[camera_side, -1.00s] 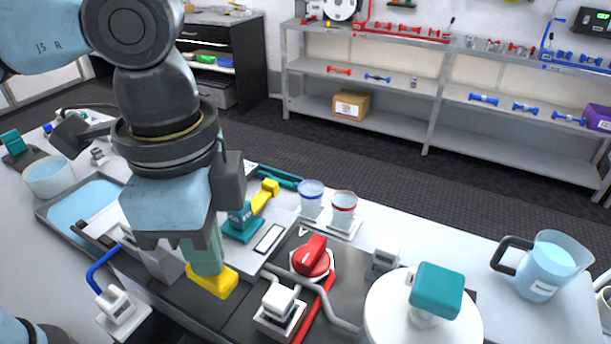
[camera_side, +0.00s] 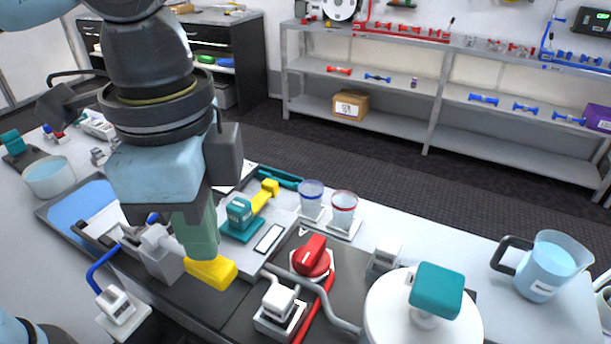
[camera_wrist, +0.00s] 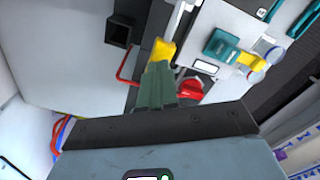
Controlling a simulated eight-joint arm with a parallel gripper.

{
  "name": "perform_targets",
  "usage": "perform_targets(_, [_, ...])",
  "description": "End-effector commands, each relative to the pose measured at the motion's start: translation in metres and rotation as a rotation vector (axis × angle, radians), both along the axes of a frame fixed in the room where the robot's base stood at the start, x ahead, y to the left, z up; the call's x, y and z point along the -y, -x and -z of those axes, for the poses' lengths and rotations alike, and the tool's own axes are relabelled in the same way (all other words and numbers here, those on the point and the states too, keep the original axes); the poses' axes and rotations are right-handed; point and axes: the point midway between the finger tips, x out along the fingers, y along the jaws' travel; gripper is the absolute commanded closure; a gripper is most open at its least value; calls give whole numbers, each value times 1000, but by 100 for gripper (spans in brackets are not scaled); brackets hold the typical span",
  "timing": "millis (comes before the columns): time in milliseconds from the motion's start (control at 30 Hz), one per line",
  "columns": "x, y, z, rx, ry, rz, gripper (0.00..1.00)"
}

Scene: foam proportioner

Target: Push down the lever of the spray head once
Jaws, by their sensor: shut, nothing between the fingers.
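A yellow lever (camera_side: 214,273) sticks out beside a grey block with a pale top (camera_side: 160,262), which I take for the spray head. The lever also shows just past my fingertips in the wrist view (camera_wrist: 162,50). My gripper (camera_side: 201,256) points down with its green fingers together and nothing between them. The fingertips (camera_wrist: 155,67) are at the lever's upper side. I cannot tell whether they touch it. The fingers and wrist hide part of the spray head.
A teal device (camera_side: 240,213) with a yellow arm stands behind. A blue tube (camera_side: 102,270) runs at left. A jug (camera_side: 545,268) stands far right.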

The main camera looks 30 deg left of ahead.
Motion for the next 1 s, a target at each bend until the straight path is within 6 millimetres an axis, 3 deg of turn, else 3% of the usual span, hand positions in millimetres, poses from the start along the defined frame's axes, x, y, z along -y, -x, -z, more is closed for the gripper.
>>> perform_targets(500, [0, 0, -43, 0, 0, 0, 100])
perform_targets(1000, [0, 0, -44, 0, 0, 0, 100])
